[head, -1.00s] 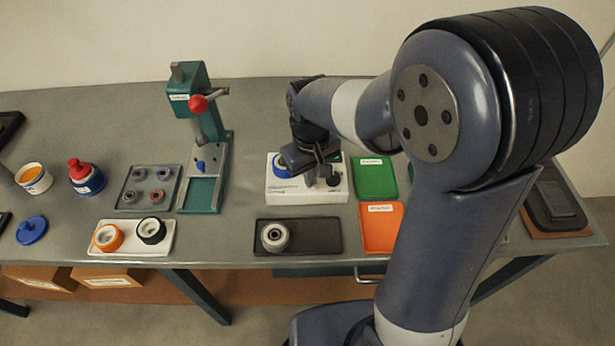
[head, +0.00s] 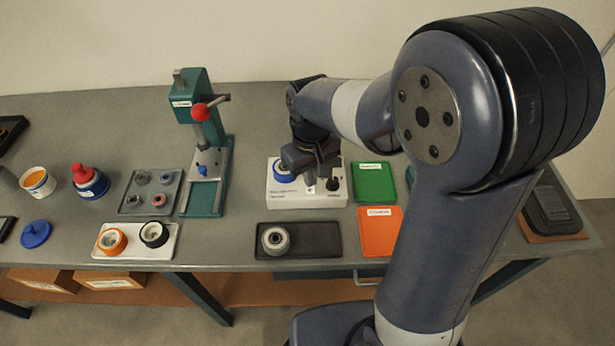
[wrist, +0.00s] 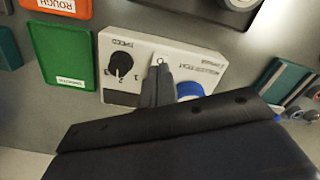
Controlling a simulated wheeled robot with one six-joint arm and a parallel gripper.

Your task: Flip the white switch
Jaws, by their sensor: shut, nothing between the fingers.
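The white box (head: 280,199) stands on the bench, with a blue-rimmed round part (head: 283,172) on its left and a black speed knob (head: 333,184) on its right. In the wrist view the box (wrist: 208,46) shows the speed knob (wrist: 119,65), the blue-rimmed part (wrist: 190,90) and a round mark above my fingertips. My gripper (wrist: 157,76) is shut and empty, its tips over the box face between knob and blue part. In the head view my gripper (head: 311,178) points down at the box. The white switch is not clearly seen; my fingers hide that area.
A green tray (head: 374,182) and an orange tray (head: 380,232) lie right of the box. A dark tray (head: 322,240) with a grey wheel (head: 275,240) lies in front. A green press (head: 205,150) with a red-knobbed lever stands to the left.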

